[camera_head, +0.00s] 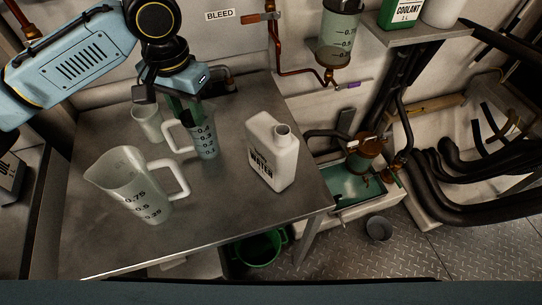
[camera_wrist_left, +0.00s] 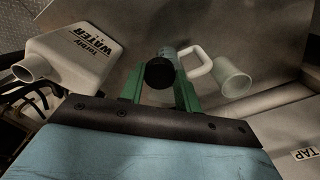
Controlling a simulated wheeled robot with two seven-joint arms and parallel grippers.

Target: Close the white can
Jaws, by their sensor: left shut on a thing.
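The white can (camera_head: 272,150), labelled WATER, stands upright on the metal table with its round neck open at the top. It also shows at the left of the left wrist view (camera_wrist_left: 85,55), its open neck toward me. My left gripper (camera_head: 186,106) is left of the can, over the small measuring jug. In the left wrist view its green fingers (camera_wrist_left: 158,82) are shut on a round black cap (camera_wrist_left: 158,72). My right gripper is not in view.
A small measuring jug (camera_head: 206,147) stands below my left gripper, with a plain cup (camera_head: 148,124) beside it. A large measuring jug (camera_head: 140,185) stands at the front left. The table (camera_head: 225,205) is bare in front of the can. Pipes and a hanging container (camera_head: 340,35) lie beyond.

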